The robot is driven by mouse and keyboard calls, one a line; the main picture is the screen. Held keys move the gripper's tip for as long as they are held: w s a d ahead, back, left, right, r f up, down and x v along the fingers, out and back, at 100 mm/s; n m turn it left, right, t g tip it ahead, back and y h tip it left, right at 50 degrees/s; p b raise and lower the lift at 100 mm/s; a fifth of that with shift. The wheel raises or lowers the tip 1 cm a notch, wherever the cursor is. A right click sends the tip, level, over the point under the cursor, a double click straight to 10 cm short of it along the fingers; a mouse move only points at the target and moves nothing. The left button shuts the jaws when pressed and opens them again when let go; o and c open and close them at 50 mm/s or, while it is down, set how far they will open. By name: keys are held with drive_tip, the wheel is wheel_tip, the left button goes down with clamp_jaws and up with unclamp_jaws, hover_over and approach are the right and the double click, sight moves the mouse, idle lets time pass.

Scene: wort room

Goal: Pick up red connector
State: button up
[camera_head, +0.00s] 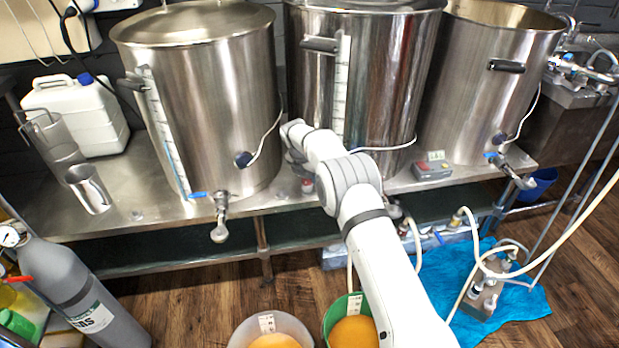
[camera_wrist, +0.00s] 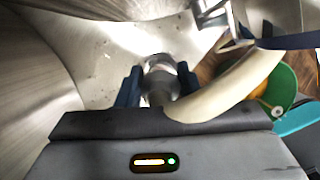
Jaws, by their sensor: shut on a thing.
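In the wrist view, my gripper (camera_wrist: 158,86) has its two dark blue fingers on either side of a grey, metallic connector (camera_wrist: 160,68). It is shut on this connector. A thick cream hose (camera_wrist: 235,85) runs from beside the connector to the upper right. I see no red on the held connector from this side. In the head view, a small red and white part (camera_head: 307,186) shows at the bench edge, just below my wrist; I cannot tell whether it is the same piece. My fingers are hidden behind my wrist there.
Large steel kettles (camera_head: 205,95) stand close behind my arm on a steel bench (camera_head: 120,215). A small grey and red box (camera_head: 432,170) sits at right. Below are a green bucket (camera_head: 329,318), a pale bucket (camera_head: 240,333), a blue cloth (camera_head: 520,300) and a grey cylinder (camera_head: 70,285).

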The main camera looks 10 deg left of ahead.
wheel_tip(320, 180, up, 6)
drive_tip(key=shift+w+f+p, duration=0.1)
drive_tip(key=shift+f+p, duration=0.15)
drive_tip(key=shift+p, duration=0.2)
drive_tip(key=s+a, duration=0.3)
drive_tip(key=s, duration=0.6)
drive_tip(key=s+a, duration=0.3)
drive_tip(key=s, duration=0.6)
drive_tip(key=shift+s+a+p, duration=0.2)
drive_tip(key=shift+s+p, duration=0.15)
wheel_tip(320, 180, up, 5)
drive_tip(key=p, duration=0.3)
drive_tip(key=shift+f+p, duration=0.2)
drive_tip(key=shift+p, duration=0.2)
drive_tip(key=shift+d, duration=0.1)
